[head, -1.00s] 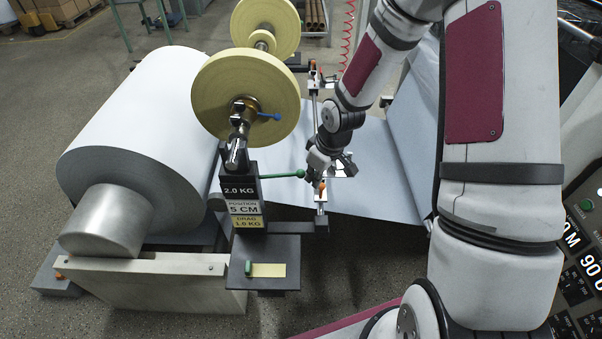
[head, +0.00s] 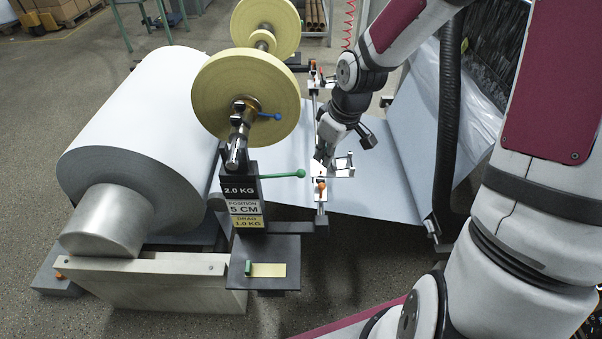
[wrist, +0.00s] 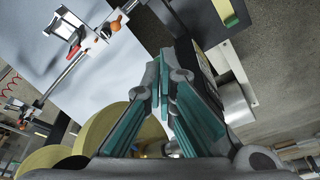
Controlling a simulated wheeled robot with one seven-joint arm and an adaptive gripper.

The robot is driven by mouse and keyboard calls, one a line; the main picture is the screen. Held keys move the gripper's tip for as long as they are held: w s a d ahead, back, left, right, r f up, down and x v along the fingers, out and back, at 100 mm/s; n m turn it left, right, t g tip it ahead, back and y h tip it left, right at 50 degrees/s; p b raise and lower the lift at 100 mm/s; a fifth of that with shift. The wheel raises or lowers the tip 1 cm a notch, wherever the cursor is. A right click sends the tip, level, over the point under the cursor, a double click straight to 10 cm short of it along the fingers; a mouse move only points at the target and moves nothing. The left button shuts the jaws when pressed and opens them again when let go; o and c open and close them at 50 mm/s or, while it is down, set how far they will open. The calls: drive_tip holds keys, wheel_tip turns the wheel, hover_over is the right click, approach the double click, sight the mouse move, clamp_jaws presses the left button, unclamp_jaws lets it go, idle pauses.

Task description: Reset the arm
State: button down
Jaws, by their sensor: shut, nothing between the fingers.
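My gripper (head: 325,157) is above the pale web of paper near the metal rail, left of the small metal bracket (head: 343,165) in the head view. In the wrist view its teal-padded fingers (wrist: 160,75) meet at the tips, shut and empty. The wrist view also shows the bracket (wrist: 67,25) at the upper left, apart from the fingers. My arm reaches in from the right side of the head view.
A large white paper roll (head: 140,140) lies on its stand at the left. Two yellow tape rolls (head: 245,95) stand on a shaft beside it. A green-tipped lever (head: 300,173) and a small tray (head: 265,285) are near. The pale web (head: 385,185) runs right.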

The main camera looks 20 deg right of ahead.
idle(0.5)
drive_tip(key=s+a+r+m+t+h, duration=0.1)
drive_tip(key=s+r+m, duration=0.5)
drive_tip(key=s+r, duration=1.6)
drive_tip(key=shift+a+r+m+t+h, duration=0.15)
drive_tip(key=shift+a+m+t+h, duration=0.15)
drive_tip(key=shift+a+t, duration=0.65)
